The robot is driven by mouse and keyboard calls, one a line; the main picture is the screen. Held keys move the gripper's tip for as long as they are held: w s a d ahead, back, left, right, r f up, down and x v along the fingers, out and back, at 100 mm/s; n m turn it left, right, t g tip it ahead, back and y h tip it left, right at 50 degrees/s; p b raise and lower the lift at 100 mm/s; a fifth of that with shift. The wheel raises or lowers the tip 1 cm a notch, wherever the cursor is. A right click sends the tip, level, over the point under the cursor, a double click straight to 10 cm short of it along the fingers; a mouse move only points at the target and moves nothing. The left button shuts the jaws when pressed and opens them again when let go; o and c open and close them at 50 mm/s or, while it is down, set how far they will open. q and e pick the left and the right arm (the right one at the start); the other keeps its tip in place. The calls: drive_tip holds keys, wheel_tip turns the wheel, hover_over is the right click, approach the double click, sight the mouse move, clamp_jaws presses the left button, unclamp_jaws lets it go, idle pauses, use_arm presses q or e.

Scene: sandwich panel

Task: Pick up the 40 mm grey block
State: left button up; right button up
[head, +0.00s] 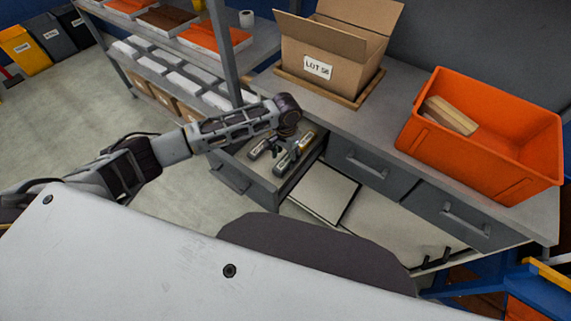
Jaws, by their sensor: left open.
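An open drawer (250,181) under the workbench holds a few small blocks or tools. A grey piece (258,150) lies on the left in it, and another grey piece (283,164) lies nearer the front. I cannot tell which of them is the 40 mm block, as they are small and partly covered. My left arm reaches in from the left, and my left gripper (285,145) points down over the drawer, among these pieces. It is open, and its fingertips are hard to make out. I cannot tell whether it touches anything. My right gripper is not in view.
A cardboard box (330,48) marked LOT 56 stands on the bench behind the drawer. An orange bin (490,150) with wooden pieces (450,115) stands at the right. Closed drawers (368,165) lie right of the open one. A shelf rack (170,62) stands at the back left.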

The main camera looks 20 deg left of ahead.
sight(287, 159)
use_arm(q)
drive_tip(key=f, duration=0.2)
drive_tip(key=shift+w+d+f, duration=0.1)
drive_tip(key=shift+w+f, duration=0.25)
drive_tip(key=shift+f, duration=0.7)
drive_tip(key=c, duration=1.2)
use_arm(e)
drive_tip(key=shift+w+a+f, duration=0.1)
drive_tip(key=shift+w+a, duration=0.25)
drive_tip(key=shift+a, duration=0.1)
